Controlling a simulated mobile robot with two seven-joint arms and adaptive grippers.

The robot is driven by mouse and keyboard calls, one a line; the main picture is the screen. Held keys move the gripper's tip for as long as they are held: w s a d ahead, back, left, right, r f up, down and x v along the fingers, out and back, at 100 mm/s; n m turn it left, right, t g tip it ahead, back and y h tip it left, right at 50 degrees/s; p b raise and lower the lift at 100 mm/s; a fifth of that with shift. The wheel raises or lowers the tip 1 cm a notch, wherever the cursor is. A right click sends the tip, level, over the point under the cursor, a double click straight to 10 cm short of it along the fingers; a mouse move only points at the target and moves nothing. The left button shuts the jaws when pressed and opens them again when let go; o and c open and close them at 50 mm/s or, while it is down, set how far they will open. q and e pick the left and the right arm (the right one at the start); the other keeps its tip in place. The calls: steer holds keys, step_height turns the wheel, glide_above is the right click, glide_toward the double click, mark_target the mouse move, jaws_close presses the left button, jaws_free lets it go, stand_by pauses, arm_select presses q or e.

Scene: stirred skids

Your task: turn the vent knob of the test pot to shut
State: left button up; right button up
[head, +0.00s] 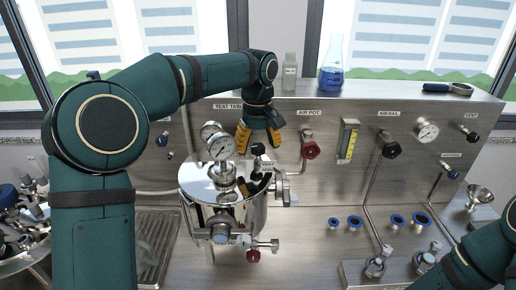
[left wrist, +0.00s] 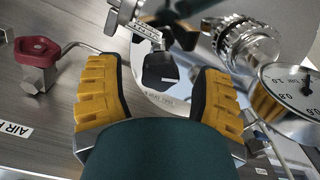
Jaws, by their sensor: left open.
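The test pot (head: 232,215) is a shiny steel vessel with a pressure gauge (head: 221,147) on its lid. A black knob (head: 258,149) with a small pale label, which looks like the vent knob, stands at the lid's right rear. My left gripper (head: 259,138) is open and points down just above and behind it. In the left wrist view the black knob (left wrist: 160,70) with a white mark shows between the two yellow fingers, with gaps on both sides. The exact knob setting is hard to read. My right arm enters at lower right; its gripper is out of view.
A red panel knob (head: 310,150) is right of the pot; it also shows in the left wrist view (left wrist: 37,53). The pot gauge (left wrist: 295,88) is close to the right finger. A bottle (head: 289,75) and a blue-filled flask (head: 331,72) stand on the ledge behind.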

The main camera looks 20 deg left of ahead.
arm_select(q)
steer(key=shift+f, duration=0.35)
jaws_close()
